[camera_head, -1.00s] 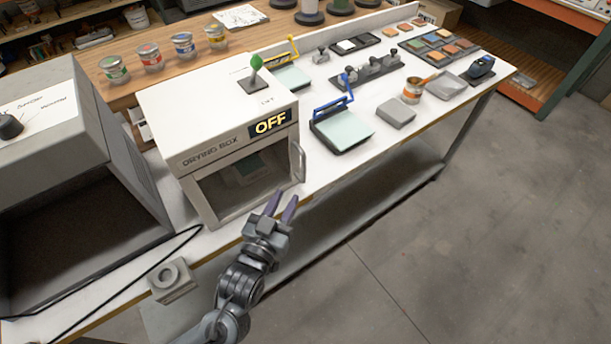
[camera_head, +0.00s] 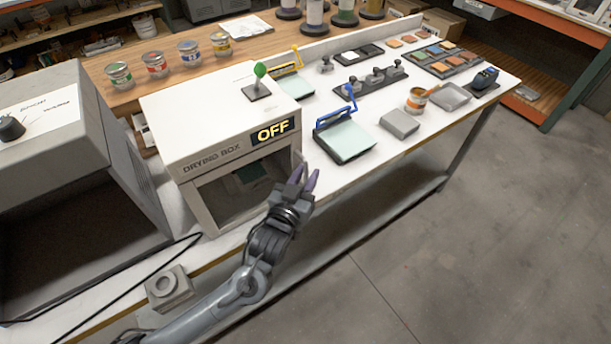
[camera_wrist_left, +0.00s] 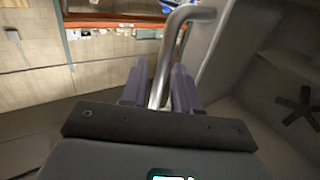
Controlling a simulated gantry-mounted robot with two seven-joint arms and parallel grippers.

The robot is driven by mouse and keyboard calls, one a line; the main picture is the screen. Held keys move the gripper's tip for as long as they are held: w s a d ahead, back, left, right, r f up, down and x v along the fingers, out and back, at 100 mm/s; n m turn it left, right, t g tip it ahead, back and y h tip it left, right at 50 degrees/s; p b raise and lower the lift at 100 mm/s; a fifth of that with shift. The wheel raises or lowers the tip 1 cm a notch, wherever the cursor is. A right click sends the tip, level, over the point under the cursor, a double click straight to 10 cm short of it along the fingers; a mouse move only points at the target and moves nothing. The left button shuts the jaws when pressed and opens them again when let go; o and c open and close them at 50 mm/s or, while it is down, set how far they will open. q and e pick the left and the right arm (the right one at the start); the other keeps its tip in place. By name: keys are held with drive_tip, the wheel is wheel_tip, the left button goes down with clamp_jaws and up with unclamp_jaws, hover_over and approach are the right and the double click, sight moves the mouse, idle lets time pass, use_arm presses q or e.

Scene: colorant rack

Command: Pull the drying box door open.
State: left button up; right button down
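The white drying box (camera_head: 205,155) stands on the table at left centre in the head view, with an OFF sign on its front. Its front door (camera_head: 212,212) has a see-through pane and looks shut. My left gripper (camera_head: 304,178) is at the door's right edge, covering most of the handle in the head view. In the left wrist view the metal handle (camera_wrist_left: 161,70) runs between the two purple fingers of my left gripper (camera_wrist_left: 160,90). The fingers stand apart on either side of it, with no clear grip on the bar. My right gripper is out of view.
A grey open-fronted box (camera_head: 65,170) stands left of the drying box. A small grey block (camera_head: 168,287) sits near the table's front edge, with a black cable beside it. A blue-handled screen (camera_head: 345,141) lies to the right. Open floor lies in front.

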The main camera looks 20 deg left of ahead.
use_arm(q)
clamp_jaws()
idle(0.4)
